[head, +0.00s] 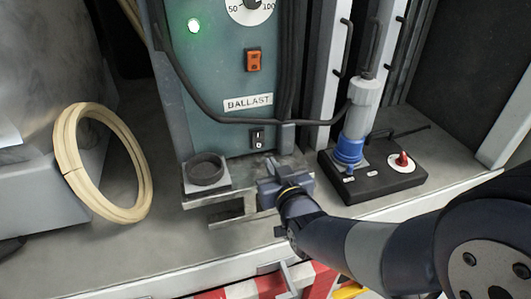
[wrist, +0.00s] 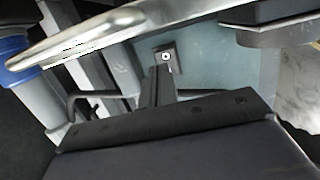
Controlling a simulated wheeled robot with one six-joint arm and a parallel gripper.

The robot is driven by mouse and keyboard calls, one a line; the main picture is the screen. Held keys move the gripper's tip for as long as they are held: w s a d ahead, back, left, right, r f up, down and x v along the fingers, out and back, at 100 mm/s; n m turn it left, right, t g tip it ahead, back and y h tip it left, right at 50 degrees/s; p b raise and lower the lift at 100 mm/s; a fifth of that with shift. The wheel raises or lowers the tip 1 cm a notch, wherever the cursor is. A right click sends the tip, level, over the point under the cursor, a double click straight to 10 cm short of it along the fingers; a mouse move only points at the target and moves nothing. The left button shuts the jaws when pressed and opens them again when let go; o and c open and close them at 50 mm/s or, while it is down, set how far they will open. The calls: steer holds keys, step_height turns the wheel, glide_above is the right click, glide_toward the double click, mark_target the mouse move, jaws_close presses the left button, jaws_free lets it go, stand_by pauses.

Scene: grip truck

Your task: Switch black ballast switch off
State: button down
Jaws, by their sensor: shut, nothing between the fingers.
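The black ballast switch (head: 258,138) sits low on the teal control box (head: 222,75), under the BALLAST label (head: 248,103). It has a small white mark; I cannot tell its position. In the wrist view the switch (wrist: 166,54) shows just beyond my fingertips. My gripper (head: 272,163) is shut and empty, in front of and slightly below the switch in the head view. The closed fingers (wrist: 160,72) point at the panel and overlap the switch's edge in the wrist view; I cannot tell whether they touch it.
A metal bracket (head: 222,209) lies close to my gripper. A black box (head: 375,180) with a red knob stands right; a cream ring (head: 73,165) leans left.

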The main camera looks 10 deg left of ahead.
mark_target(258, 140)
steer(key=shift+p+x, duration=0.6)
steer(key=shift+x, duration=2.15)
steer(key=shift+f, duration=0.1)
steer(key=shift+w+f+b, duration=0.2)
steer(key=shift+f+b, duration=0.1)
steer(key=shift+b, duration=0.9)
steer(key=shift+a+r+b, duration=0.1)
steer(key=shift+b, duration=0.25)
steer(key=shift+r+p, duration=0.2)
steer(key=shift+p, duration=0.1)
steer(key=shift+f, duration=0.15)
